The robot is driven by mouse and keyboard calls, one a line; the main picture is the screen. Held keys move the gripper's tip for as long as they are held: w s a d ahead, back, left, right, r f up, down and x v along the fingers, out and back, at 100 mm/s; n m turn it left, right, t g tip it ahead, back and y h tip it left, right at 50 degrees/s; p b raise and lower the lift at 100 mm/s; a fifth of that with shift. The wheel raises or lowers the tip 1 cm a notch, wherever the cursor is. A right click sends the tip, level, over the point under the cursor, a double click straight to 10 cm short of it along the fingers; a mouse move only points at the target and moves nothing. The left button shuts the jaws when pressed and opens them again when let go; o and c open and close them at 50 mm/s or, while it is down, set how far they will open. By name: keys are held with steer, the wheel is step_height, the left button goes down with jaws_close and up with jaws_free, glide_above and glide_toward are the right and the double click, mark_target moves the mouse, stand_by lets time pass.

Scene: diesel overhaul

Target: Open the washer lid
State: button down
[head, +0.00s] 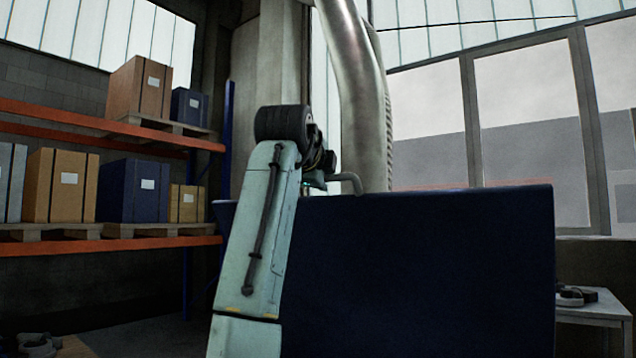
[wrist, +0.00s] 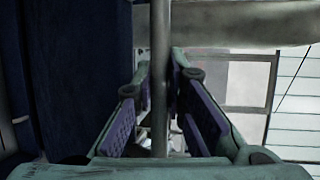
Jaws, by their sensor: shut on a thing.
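A large dark blue panel (head: 430,275), which looks like the washer lid, stands broad and upright in the head view, its top edge nearly level. My gripper (head: 322,180) is at this handle, partly hidden behind my arm. In the wrist view my gripper (wrist: 161,66) has its two purple-padded fingers on either side of the grey handle bar (wrist: 159,28), shut on it. The dark blue surface (wrist: 95,60) lies to the left of the fingers. The washer's inside is not visible.
A shelf rack (head: 110,228) with several boxes stands at the left. A large silver duct (head: 358,90) rises behind the panel. A light table (head: 598,308) with a dark part on it stands at the lower right. Windows fill the back right.

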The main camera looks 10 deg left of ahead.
steer(key=shift+a, duration=0.1)
steer(key=c, duration=1.6)
jaws_free()
steer(key=s+r, duration=0.2)
steer(key=s, duration=1)
